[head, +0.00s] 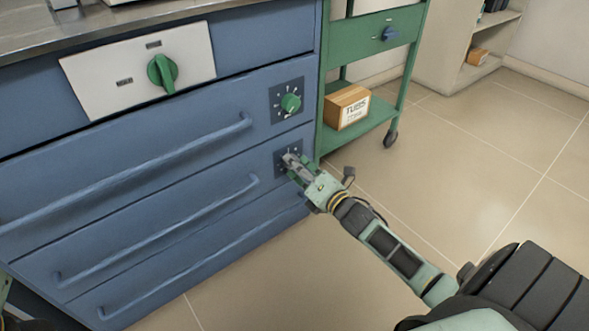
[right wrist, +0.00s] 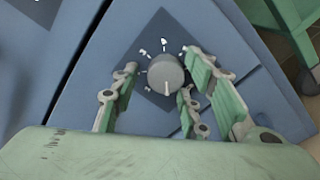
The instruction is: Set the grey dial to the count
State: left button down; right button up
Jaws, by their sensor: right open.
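The grey dial (right wrist: 166,74) sits on a dark square plate (right wrist: 150,98) on the blue cabinet front, with small white marks around its upper side. A pale pointer line on it points down in the right wrist view. My right gripper (head: 288,158) is open. Its fingers (right wrist: 160,82) stand on either side of the dial, with gaps showing; I cannot tell whether any finger touches it. In the head view the gripper largely hides the dial, and only part of its plate (head: 279,165) shows. My left gripper is not in view.
A green dial (head: 290,103) is above the grey one, and a larger green knob (head: 162,72) is on a white panel. Long handles (head: 150,168) run across the drawers. A green cart (head: 375,115) stands close right, carrying a labelled box (head: 346,107). Open floor lies right.

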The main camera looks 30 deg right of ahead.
jog(key=shift+w, duration=0.4)
jog(key=shift+c, duration=0.5)
jog(key=c, duration=0.9)
jog(key=shift+r, duration=0.1)
